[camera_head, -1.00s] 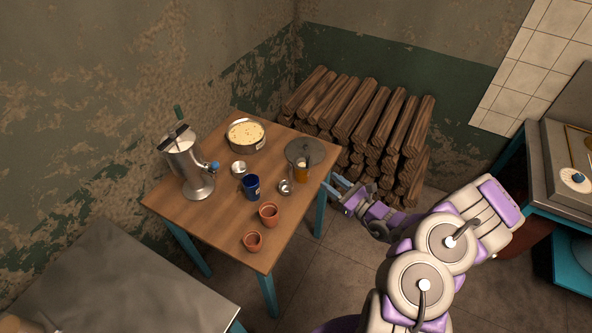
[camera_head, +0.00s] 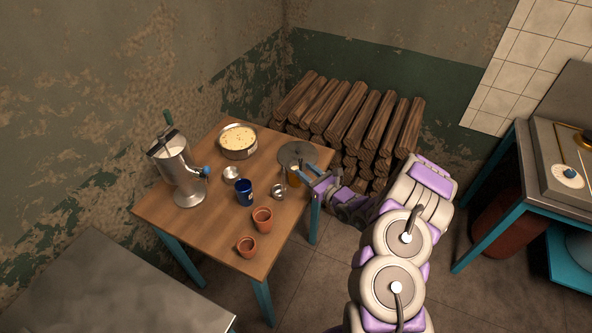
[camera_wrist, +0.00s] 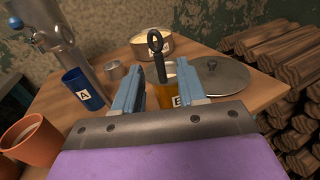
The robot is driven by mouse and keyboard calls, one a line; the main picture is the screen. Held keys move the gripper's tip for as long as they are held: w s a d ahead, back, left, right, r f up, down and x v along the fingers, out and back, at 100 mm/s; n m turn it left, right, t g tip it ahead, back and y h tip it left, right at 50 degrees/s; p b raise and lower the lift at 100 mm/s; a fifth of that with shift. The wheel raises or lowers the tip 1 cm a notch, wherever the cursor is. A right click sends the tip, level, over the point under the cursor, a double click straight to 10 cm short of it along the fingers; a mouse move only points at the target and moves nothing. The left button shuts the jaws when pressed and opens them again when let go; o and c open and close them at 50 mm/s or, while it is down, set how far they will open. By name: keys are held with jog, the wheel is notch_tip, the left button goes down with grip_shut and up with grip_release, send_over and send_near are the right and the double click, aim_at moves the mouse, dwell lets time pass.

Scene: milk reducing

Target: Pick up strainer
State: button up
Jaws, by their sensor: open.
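The strainer (camera_head: 279,191) is a small round metal piece on the wooden table. Its dark handle with a ring end (camera_wrist: 157,52) stands up between my fingers in the wrist view; its bowl is hidden there. An orange cup marked B (camera_wrist: 168,97) is close to the handle, and it also shows in the head view (camera_head: 293,178). My gripper (camera_wrist: 158,80) is open, with one blue finger on each side of the handle. In the head view my gripper (camera_head: 304,173) is at the table's right edge, beside the orange cup. I cannot tell whether the fingers touch anything.
The wooden table (camera_head: 190,232) also holds a metal separator (camera_head: 180,172), a pot (camera_head: 238,141), a blue cup (camera_head: 244,192), a small metal cup (camera_head: 231,173), clay cups (camera_head: 262,219) and a flat grey lid (camera_head: 298,154). Stacked logs (camera_head: 350,115) stand behind.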

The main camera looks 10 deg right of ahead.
aim_at(302, 168)
jog(key=b+x, duration=0.1)
jog(key=x, duration=0.3)
jog(key=shift+w+f, duration=0.2)
jog(key=shift+w, duration=0.05)
jog(key=shift+w+a+r, duration=0.15)
jog(key=shift+w+a, duration=0.2)
jog(key=shift+w, duration=0.05)
grip_shut()
